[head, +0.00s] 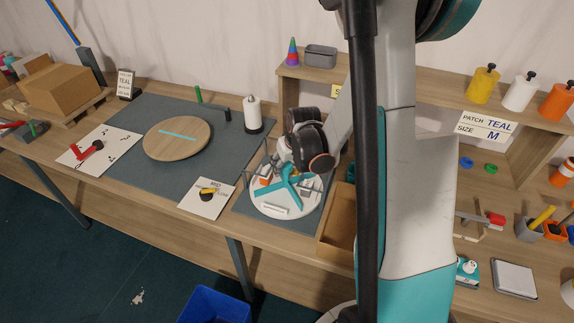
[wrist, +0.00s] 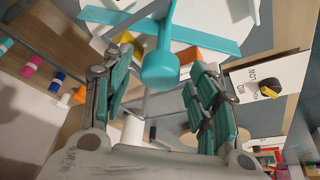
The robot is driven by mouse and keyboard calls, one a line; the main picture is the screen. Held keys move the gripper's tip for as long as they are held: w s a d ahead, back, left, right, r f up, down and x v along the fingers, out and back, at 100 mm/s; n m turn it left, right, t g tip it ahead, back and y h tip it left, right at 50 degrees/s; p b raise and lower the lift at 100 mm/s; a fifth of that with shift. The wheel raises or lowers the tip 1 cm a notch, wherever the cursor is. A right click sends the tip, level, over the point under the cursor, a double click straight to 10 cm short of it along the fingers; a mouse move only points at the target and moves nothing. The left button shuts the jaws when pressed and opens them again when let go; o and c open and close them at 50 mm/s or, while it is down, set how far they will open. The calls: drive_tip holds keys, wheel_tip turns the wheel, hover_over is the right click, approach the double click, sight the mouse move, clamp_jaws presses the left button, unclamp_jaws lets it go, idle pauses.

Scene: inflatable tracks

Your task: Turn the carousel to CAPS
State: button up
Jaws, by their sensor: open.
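The carousel (head: 289,208) is a round white turntable with teal dividing arms, on a grey mat near the table's front edge. A small white label (head: 275,209) on its front side is too small to read; I cannot tell where CAPS is. Orange and grey items sit between its arms. In the wrist view, the carousel's teal hub knob (wrist: 160,70) shows between the fingers of my gripper (wrist: 160,90). My gripper is open and empty, with visible gaps on both sides of the knob. In the head view, my wrist hides part of the carousel.
Left are a card with a black and yellow dial (head: 208,196), a round wooden board (head: 177,138) and a white spool (head: 253,114). A shelf sign (head: 485,126) reads PATCH TEAL, SIZE M. A blue bin (head: 215,306) is on the floor.

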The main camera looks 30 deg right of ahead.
drive_tip(key=shift+f, duration=0.1)
clamp_jaws()
